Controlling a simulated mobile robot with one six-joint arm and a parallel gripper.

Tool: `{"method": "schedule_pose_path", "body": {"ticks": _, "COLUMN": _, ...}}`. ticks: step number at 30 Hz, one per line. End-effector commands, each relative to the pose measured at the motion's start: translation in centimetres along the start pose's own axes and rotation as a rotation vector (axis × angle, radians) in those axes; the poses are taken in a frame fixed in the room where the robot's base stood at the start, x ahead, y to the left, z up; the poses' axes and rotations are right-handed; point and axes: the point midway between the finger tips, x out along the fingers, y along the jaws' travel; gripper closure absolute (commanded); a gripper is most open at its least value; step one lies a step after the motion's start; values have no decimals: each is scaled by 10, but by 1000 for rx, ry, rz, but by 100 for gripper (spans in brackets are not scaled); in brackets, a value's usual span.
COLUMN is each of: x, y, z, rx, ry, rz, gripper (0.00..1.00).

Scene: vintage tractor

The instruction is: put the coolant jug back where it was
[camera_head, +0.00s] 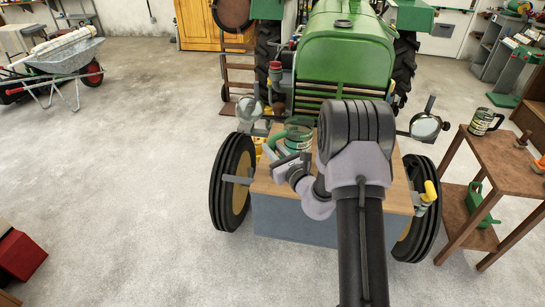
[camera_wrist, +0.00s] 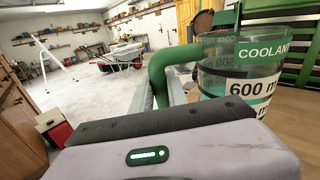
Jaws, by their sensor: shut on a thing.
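The coolant jug (camera_wrist: 240,75) is a clear measuring jug with a green handle, a dark green "COOLANT" band and a "600 m" mark. In the wrist view it stands upright at the right, its lower part hidden by my gripper's body. My gripper (camera_wrist: 165,92) is shut on the jug's green handle. In the head view the jug (camera_head: 299,131) is over the wooden top (camera_head: 265,183) in front of the tractor, with my gripper (camera_head: 277,150) at its left. I cannot tell whether the jug's base touches the wood.
The green tractor (camera_head: 345,50) stands right behind. A brown side table (camera_head: 500,155) at the right carries a dark labelled jug (camera_head: 483,121), with a green can (camera_head: 480,205) on its lower shelf. A wheelbarrow (camera_head: 70,55) stands far left.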

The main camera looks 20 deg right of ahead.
Motion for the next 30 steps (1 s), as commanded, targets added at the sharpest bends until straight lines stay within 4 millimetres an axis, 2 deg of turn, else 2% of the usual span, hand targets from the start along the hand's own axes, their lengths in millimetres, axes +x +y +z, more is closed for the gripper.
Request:
{"method": "schedule_pose_path", "body": {"ticks": 1, "x": 0, "y": 1, "z": -15, "rx": 1, "ry": 1, "rz": 0, "gripper": 100}}
{"method": "schedule_pose_path", "body": {"ticks": 3, "x": 0, "y": 2, "z": -26, "rx": 1, "ry": 0, "rz": -1, "gripper": 100}}
{"method": "schedule_pose_path", "body": {"ticks": 13, "x": -1, "y": 2, "z": -27, "rx": -1, "ry": -1, "rz": 0, "gripper": 100}}
{"method": "schedule_pose_path", "body": {"ticks": 14, "x": -1, "y": 2, "z": -27, "rx": 0, "ry": 0, "rz": 0, "gripper": 77}}
{"method": "schedule_pose_path", "body": {"ticks": 17, "x": -1, "y": 2, "z": -26, "rx": 0, "ry": 0, "rz": 0, "gripper": 59}}
{"method": "schedule_pose_path", "body": {"ticks": 25, "x": -1, "y": 2, "z": -26, "rx": 0, "ry": 0, "rz": 0, "gripper": 59}}
{"method": "schedule_pose_path", "body": {"ticks": 27, "x": -2, "y": 2, "z": -20, "rx": 0, "ry": 0, "rz": 0, "gripper": 59}}
{"method": "schedule_pose_path", "body": {"ticks": 30, "x": -22, "y": 1, "z": -23, "rx": 1, "ry": 4, "rz": -1, "gripper": 59}}
